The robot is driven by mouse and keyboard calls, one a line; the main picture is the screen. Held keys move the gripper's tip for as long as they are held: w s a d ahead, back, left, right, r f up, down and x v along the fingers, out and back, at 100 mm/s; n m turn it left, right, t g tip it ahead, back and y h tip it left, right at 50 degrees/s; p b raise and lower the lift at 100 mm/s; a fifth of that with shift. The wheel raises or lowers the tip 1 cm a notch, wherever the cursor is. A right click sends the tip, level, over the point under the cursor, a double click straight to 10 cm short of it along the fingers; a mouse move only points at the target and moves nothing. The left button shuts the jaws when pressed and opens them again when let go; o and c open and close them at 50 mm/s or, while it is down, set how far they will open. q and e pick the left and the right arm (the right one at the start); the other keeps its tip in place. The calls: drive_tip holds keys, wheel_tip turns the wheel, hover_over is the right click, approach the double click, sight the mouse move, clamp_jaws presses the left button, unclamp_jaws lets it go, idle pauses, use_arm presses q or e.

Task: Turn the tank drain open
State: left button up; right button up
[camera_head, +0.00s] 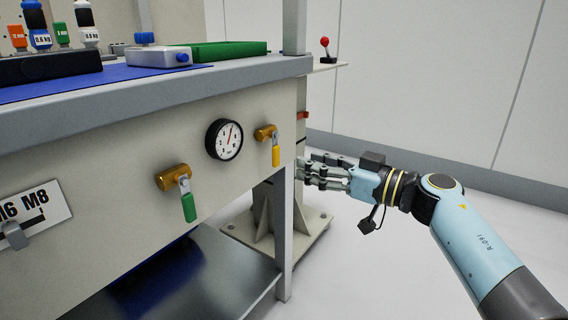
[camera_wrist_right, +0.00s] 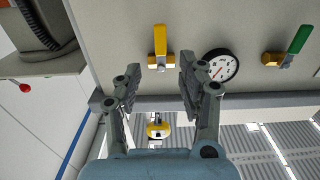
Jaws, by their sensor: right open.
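Two brass valves sit on the bench's front panel. One has a green handle (camera_head: 188,207) hanging down, left of the round gauge (camera_head: 224,139). The other has a yellow handle (camera_head: 275,155) hanging down, right of the gauge. No label shows which is the tank drain. My right gripper (camera_head: 304,172) is open and empty beside the panel's right end, its fingers pointing at it. In the right wrist view, the yellow handle (camera_wrist_right: 160,40) lies ahead between the open fingers (camera_wrist_right: 158,85), apart from them. The green handle (camera_wrist_right: 299,40) is further right. My left gripper is out of view.
A grey bench leg (camera_head: 280,230) and a lower metal shelf (camera_head: 200,285) stand below the panel. A red-knobbed lever (camera_head: 325,45) is behind at right. A green tray (camera_head: 228,50) and bottles are on the bench top. Floor to the right is clear.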

sight(278, 155)
drive_tip(key=x, duration=0.2)
drive_tip(key=b+x, duration=0.1)
drive_tip(key=x, duration=0.1)
drive_tip(key=b+x, duration=0.1)
drive_tip(key=x, duration=0.1)
drive_tip(key=shift+w+a+f, duration=0.1)
drive_tip(key=shift+f, duration=0.2)
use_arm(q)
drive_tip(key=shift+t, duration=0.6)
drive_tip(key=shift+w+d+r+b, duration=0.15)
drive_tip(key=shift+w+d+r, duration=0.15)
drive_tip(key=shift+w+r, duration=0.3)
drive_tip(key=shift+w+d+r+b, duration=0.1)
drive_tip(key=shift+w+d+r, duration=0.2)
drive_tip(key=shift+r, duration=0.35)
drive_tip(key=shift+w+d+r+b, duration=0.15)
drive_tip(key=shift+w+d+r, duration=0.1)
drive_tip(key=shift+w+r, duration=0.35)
use_arm(e)
drive_tip(key=shift+w+a+r, duration=0.2)
drive_tip(key=shift+w+a, duration=0.15)
drive_tip(key=shift+a, duration=0.1)
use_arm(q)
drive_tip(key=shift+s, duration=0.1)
use_arm(e)
clamp_jaws()
